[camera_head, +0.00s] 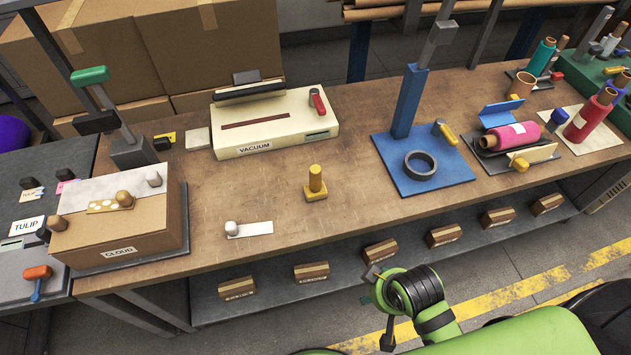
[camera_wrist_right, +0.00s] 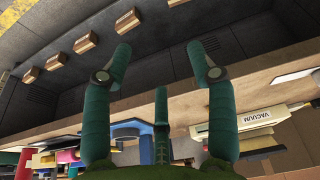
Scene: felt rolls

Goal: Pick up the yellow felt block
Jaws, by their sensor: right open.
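The yellow block (camera_head: 316,183) stands upright on the wooden bench near its front edge, with a flat square base and a round post. Nothing touches it. My right arm (camera_head: 415,300) comes in from the lower right of the head view, in front of the bench and below the block. In the right wrist view my right gripper (camera_wrist_right: 160,70) has its green fingers spread apart with nothing between them. I cannot make out the yellow block in that view. My left gripper is not in view.
The vacuum box (camera_head: 270,125) lies behind the block, and a blue stand (camera_head: 425,180) is to its right. A white card with a knob (camera_head: 255,230) lies to its left. Small brown boxes (camera_head: 380,250) line the lower shelf. Bare bench surrounds the block.

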